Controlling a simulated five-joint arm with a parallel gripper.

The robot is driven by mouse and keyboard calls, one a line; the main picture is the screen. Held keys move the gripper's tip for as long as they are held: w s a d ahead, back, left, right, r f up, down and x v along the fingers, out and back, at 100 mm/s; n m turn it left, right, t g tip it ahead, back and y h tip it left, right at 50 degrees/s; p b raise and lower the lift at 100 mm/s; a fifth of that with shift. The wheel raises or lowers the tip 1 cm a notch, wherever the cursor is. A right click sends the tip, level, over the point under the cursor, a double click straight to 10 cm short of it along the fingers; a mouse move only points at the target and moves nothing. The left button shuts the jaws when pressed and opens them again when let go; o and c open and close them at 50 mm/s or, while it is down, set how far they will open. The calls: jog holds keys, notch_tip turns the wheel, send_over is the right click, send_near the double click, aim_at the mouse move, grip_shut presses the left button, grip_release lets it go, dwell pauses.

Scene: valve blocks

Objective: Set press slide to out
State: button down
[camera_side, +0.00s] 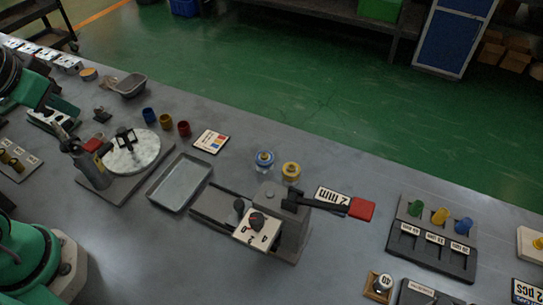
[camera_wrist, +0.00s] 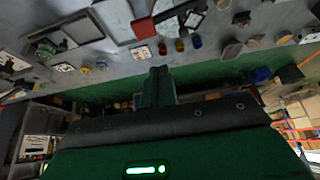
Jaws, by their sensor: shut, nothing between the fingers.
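The press (camera_side: 293,222) is a grey block on a base, with a black lever ending in a red handle (camera_side: 361,209) that points right. Its slide rail (camera_side: 212,203) runs out to the left, with a dark knob (camera_side: 238,205) near the block. A pale dial plate (camera_side: 257,229) with a dark knob sits at its front. Whether the slide is in or out is hard to tell. My gripper (camera_wrist: 160,72) is shut and empty in the wrist view, its fingers together. In the side view my arm is at the far left, well away from the press; the fingertips are unclear there.
A grey tray (camera_side: 181,184) lies left of the press, and a round pale turntable (camera_side: 131,154) stands beyond it. Blue (camera_side: 264,160) and yellow (camera_side: 291,171) spools stand behind the press. A block with coloured pegs (camera_side: 433,238) is at the right. Bare bench lies in front.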

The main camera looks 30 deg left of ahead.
jog(key=c, duration=1.5)
grip_release()
jog(key=shift+o, duration=1)
jog(key=shift+w+d, duration=0.15)
jog(key=shift+w+d+n, duration=0.4)
jog(key=shift+n, duration=0.2)
jog(key=w+d+f+n+g, duration=0.2)
jog(key=d+f+n, duration=0.1)
jog(key=d+n, duration=0.4)
jog(key=w+d+f+n+g, duration=0.1)
jog(key=w+d+f+n, duration=0.1)
jog(key=d+f+n, duration=0.2)
jog(key=w+d+f+n+g, duration=0.2)
jog(key=d+n, duration=0.7)
jog(key=d, duration=0.6)
jog(key=shift+w+d+f+n+g, duration=0.2)
jog(key=shift+w+f, duration=0.1)
jog(key=shift+f, duration=0.25)
jog(key=shift+w+d+f+n+g, duration=0.1)
jog(key=shift+w+d+f+n, duration=0.15)
jog(key=shift+f, duration=0.3)
jog(key=shift+d+f+n, duration=0.25)
jog(key=shift+d, duration=0.05)
jog(key=shift+f, duration=0.1)
